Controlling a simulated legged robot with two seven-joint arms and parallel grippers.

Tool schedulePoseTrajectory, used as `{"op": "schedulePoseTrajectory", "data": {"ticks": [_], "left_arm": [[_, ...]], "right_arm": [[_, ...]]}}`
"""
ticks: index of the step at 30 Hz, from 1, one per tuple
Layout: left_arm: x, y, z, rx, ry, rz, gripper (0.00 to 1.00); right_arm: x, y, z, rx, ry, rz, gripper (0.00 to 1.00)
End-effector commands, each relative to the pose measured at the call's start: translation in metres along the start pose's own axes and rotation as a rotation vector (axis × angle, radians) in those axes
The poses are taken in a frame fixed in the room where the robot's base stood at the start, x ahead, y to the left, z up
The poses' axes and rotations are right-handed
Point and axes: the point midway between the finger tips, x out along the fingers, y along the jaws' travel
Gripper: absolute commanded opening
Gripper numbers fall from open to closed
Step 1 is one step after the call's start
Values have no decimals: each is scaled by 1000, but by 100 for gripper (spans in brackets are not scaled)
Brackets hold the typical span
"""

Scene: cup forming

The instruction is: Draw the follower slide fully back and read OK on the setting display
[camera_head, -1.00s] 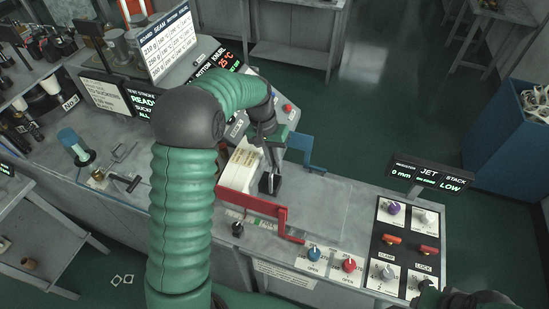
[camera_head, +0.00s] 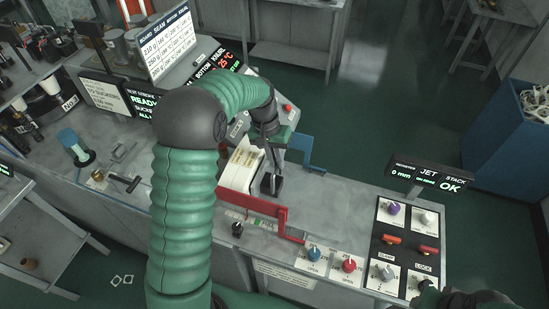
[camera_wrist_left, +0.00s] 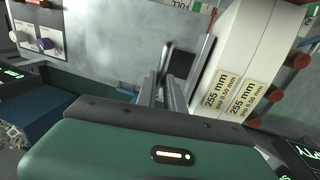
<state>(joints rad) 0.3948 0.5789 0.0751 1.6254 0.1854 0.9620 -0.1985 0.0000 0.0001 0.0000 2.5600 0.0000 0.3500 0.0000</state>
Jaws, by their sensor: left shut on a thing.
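The setting display (camera_head: 428,178) at the right reads 0 mm, JET and STACK, with OK in green. My left gripper (camera_head: 268,150) is over the magazine by the cream stack (camera_head: 240,168). In the left wrist view its grey fingers (camera_wrist_left: 166,88) are shut on what looks like the follower slide (camera_wrist_left: 198,62), a dark block with a grey upright plate. The slide's dark base (camera_head: 271,185) shows beside the stack. My right gripper (camera_head: 430,293) is dark and partly cut off at the lower right, by the control panel; its jaws are unclear.
A red rail (camera_head: 255,205) runs in front of the stack, and a blue bracket (camera_head: 303,153) stands behind. Blue (camera_head: 314,254) and red (camera_head: 348,265) knobs sit at the bench's front edge. Bare bench top (camera_head: 345,205) lies right of the magazine.

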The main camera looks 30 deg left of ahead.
Motion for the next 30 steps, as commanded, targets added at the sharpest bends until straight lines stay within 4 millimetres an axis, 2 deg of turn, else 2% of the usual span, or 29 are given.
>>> {"op": "schedulePoseTrajectory", "data": {"ticks": [5, 18, 24, 30], "left_arm": [[6, 38, 1, 8, -4, 4, 0], [32, 173, 4, 10, -7, 4, 0], [42, 218, 4, 7, -7, 5, 0], [47, 244, 4, 5, -6, 6, 0]], "right_arm": [[-4, 0, -1, 0, 0, 0, 36], [-19, 0, -5, 0, 0, 0, 36], [-26, 0, -6, 0, 0, 0, 36], [-29, 0, -7, 0, 0, 0, 36]]}}
